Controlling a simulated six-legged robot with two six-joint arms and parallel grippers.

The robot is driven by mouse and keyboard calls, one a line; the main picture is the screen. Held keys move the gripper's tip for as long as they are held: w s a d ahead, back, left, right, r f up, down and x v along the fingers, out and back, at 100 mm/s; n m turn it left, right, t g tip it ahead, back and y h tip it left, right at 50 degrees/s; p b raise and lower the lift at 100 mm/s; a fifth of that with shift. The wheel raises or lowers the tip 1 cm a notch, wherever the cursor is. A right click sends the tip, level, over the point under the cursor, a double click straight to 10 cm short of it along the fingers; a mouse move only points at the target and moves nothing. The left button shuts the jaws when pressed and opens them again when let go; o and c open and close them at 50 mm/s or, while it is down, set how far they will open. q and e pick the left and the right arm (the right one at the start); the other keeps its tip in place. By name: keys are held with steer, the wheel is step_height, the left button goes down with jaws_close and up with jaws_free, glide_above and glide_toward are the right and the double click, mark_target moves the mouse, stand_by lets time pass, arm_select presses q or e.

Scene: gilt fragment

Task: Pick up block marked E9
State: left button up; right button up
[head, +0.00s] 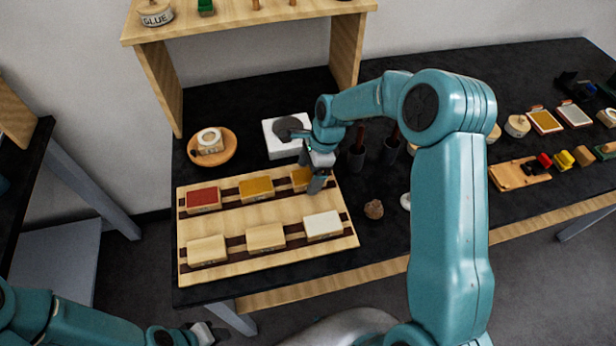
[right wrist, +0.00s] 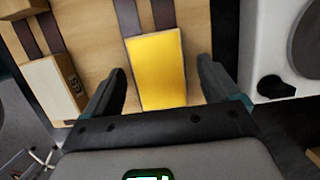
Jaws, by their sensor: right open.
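Several blocks with coloured tops stand in two rows on a wooden board (head: 270,261). The back row has a red-topped block (head: 203,197), a yellow-topped block (head: 256,187) and another yellow-topped block (head: 299,178), partly hidden by my right gripper (head: 318,184). The front row has two plain wooden blocks and a white-topped block (head: 323,223). In the right wrist view, my open right gripper (right wrist: 160,95) has its fingers on either side of a yellow top (right wrist: 158,68), apart from it. A pale block (right wrist: 53,90) there has a side mark; I cannot read E9 anywhere. My left gripper (head: 200,334) is low at the left.
A white square device (head: 284,148) with a grey disc stands just behind the board. A round wooden dish (head: 212,158) is at the back left. Dark cups and a brown lump (head: 373,209) are right of the board. A wooden shelf (head: 245,22) rises behind.

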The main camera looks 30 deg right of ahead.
steer(key=shift+s+f, duration=0.1)
steer(key=shift+f, duration=0.05)
stand_by(0.3)
steer(key=c, duration=1.2)
steer(key=shift+o, duration=0.2)
